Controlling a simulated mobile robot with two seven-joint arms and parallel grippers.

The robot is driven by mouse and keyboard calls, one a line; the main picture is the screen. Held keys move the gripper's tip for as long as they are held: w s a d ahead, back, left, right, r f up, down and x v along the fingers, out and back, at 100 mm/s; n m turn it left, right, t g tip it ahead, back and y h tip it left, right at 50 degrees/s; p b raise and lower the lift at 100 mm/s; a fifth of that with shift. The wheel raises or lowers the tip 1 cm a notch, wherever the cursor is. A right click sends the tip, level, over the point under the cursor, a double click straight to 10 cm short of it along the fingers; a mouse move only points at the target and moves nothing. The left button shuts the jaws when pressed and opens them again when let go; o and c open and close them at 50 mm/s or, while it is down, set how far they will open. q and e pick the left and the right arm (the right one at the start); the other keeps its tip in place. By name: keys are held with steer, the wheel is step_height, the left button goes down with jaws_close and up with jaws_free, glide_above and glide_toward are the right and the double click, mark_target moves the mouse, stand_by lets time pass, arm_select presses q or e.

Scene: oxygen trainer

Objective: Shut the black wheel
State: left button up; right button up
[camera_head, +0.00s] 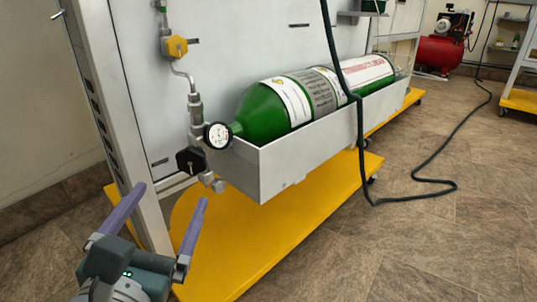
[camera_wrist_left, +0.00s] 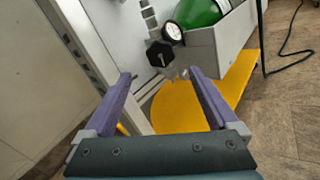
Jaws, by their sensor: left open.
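The black wheel (camera_head: 191,160) sits on the pipework at the left end of the green cylinder (camera_head: 262,112), just below a round white-faced gauge (camera_head: 218,135). The wheel also shows in the left wrist view (camera_wrist_left: 160,54), beyond and between my fingertips. My left gripper (camera_head: 172,194) is open and empty, with its two purple fingers pointing up toward the wheel from below. The fingers are apart from the wheel. My right gripper is not in view.
A grey trough (camera_head: 285,165) holds the cylinder above a yellow base (camera_head: 290,240). A yellow valve wheel (camera_head: 176,46) is higher on the pipe. A grey frame post (camera_head: 125,130) stands left of the black wheel. A dark hose (camera_head: 362,150) hangs to the tiled floor.

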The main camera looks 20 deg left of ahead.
mark_target(190, 163)
arm_select(q)
steer(key=b+x, duration=0.2)
steer(key=x, duration=0.7)
steer(key=shift+w+d, duration=0.1)
steer(key=c, duration=1.4)
steer(key=shift+o, duration=0.2)
